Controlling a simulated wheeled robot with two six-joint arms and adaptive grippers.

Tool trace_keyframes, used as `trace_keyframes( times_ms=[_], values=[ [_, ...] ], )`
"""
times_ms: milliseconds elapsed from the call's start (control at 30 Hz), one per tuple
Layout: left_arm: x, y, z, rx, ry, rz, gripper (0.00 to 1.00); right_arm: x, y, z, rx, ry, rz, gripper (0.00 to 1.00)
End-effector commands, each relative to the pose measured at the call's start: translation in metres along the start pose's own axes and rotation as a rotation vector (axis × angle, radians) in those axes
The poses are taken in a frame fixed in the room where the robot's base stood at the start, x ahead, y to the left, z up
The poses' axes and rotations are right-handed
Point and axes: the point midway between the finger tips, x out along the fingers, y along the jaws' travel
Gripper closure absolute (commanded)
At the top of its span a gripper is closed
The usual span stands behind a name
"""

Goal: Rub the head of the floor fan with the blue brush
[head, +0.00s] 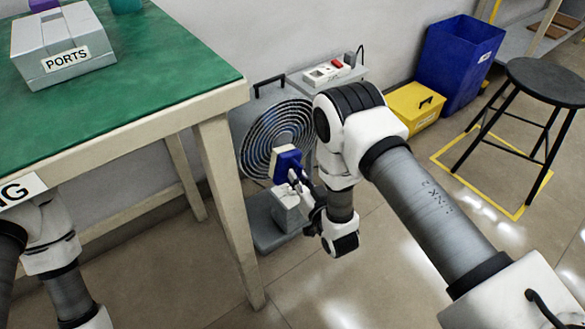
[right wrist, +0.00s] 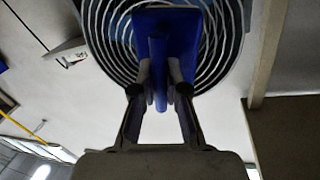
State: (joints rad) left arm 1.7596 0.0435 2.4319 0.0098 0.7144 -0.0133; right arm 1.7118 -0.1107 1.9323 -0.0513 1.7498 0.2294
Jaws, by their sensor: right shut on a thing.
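The floor fan (head: 262,123) stands on the floor beside the table leg, its round wire-grille head facing the room. The fan's grille also shows in the right wrist view (right wrist: 227,45). My right gripper (head: 299,184) is shut on the blue brush (head: 286,165), which it holds in front of the lower part of the grille. In the right wrist view the blue brush (right wrist: 165,35) stands between the fingertips and overlaps the grille. I cannot tell whether the brush touches it. My left arm shows at the lower left; its gripper is out of view.
A green-topped table (head: 150,75) with a grey PORTS box (head: 62,45) is at left. A power strip (head: 328,72) sits on a ledge behind the fan. A yellow box (head: 414,107), a blue bin (head: 457,60) and a black stool (head: 545,82) stand at right.

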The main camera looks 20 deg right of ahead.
Motion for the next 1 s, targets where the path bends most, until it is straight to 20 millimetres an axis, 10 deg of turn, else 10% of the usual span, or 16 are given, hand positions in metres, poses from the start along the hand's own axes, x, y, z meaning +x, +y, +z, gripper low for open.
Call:
trace_keyframes(
  times_ms=[1000],
  values=[
    [-0.026,0.0,0.003,-0.001,-0.01,0.0,0.38,-0.059,0.011,-0.004,-0.001,0.0,-0.001,1.0]
  ],
)
